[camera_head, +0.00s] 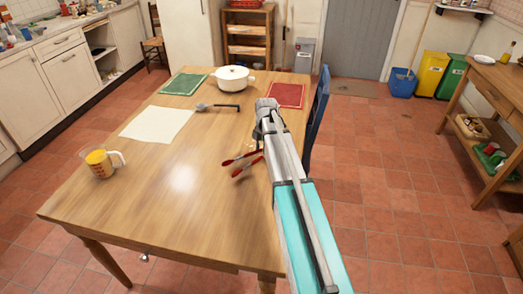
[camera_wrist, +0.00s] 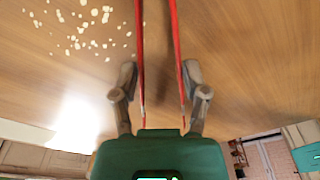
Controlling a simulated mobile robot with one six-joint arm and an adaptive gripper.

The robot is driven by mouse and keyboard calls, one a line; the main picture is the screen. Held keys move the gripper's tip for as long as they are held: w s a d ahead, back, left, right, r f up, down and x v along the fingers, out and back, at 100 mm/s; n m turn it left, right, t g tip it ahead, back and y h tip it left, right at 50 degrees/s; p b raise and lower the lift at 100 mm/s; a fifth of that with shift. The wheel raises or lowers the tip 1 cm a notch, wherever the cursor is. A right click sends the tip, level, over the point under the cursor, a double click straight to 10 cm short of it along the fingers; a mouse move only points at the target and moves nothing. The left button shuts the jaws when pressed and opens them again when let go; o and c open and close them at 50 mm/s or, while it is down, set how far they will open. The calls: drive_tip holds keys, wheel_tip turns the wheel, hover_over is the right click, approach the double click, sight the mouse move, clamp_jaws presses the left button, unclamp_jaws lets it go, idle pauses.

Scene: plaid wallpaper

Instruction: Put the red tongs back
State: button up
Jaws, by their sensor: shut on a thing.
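The red tongs (camera_head: 246,161) show in the head view at the right part of the wooden table, partly hidden behind my arm. In the wrist view the two red arms of the tongs (camera_wrist: 176,45) run up between the fingers of my gripper (camera_wrist: 160,80). My gripper is shut on the tongs, with a finger on each outer side. In the head view my arm hides most of the gripper. Whether the tongs touch the tabletop is hard to tell.
The wooden table (camera_head: 150,205) also holds a measuring cup (camera_head: 100,164), a pale sheet (camera_head: 156,123), a dark utensil (camera_head: 218,107), a white pot (camera_head: 232,79), a green mat (camera_head: 184,84) and a red mat (camera_head: 286,95). A blue chair (camera_head: 319,105) stands at its right edge. The front middle is clear.

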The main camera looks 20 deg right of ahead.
drive_tip(key=shift+f+b, duration=0.5)
idle(0.3)
drive_tip(key=o, duration=0.6)
idle(0.4)
drive_tip(key=shift+o, duration=0.4)
drive_tip(key=shift+r, duration=0.15)
